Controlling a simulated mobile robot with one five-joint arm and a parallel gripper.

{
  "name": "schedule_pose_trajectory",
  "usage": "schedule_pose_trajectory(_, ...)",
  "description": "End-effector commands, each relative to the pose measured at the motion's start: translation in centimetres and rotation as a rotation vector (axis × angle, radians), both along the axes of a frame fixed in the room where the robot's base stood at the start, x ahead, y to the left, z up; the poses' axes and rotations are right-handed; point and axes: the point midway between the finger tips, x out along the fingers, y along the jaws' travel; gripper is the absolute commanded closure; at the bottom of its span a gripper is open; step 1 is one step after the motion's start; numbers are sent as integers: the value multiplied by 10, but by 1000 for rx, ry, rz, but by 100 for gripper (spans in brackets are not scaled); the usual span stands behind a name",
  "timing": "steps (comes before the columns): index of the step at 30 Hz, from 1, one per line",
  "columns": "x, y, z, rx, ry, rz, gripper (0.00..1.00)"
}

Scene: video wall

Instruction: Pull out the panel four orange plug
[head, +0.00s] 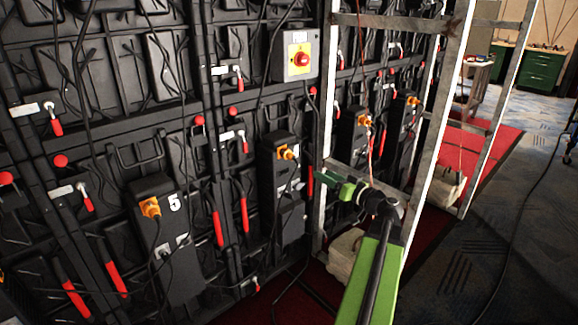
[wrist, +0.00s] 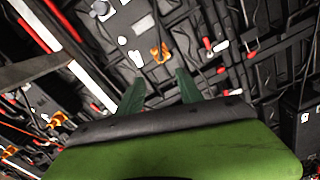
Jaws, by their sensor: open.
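The plug I take for panel four's is an orange plug (head: 287,152) on the upper part of a tall black box (head: 281,185), the one right of the box marked 5. The number on this box is too small to read. In the wrist view an orange plug (wrist: 160,52), which looks like the same one, shows beyond my fingertips, roughly between them. My gripper (head: 331,182) is right of and lower than the plug in the head view, by the metal frame. Its green fingers (wrist: 160,78) are apart and empty, not touching the plug.
Box 5 (head: 172,240) has its own orange plug (head: 150,207) at left. A metal frame (head: 446,110) with white edges stands right of my gripper, with further orange plugs (head: 364,120) behind it. A grey switch box (head: 297,58) sits above. Cables hang across the wall. Carpet (head: 480,265) at right is open.

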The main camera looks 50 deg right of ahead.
Motion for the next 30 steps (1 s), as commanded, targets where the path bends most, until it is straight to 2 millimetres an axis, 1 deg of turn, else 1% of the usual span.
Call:
schedule_pose_trajectory(2, 9, 0, 1, 1, 1, 4, 57)
schedule_pose_trajectory(5, 29, -2, 0, 1, 1, 6, 57)
schedule_pose_trajectory(15, 116, -8, 0, 2, 2, 8, 57)
schedule_pose_trajectory(19, 144, -9, 0, 2, 2, 8, 57)
schedule_pose_trajectory(21, 156, -11, 0, 2, 2, 6, 57)
schedule_pose_trajectory(24, 167, -10, 0, 1, 3, 7, 57)
schedule_pose_trajectory(30, 174, -10, 0, 1, 2, 5, 57)
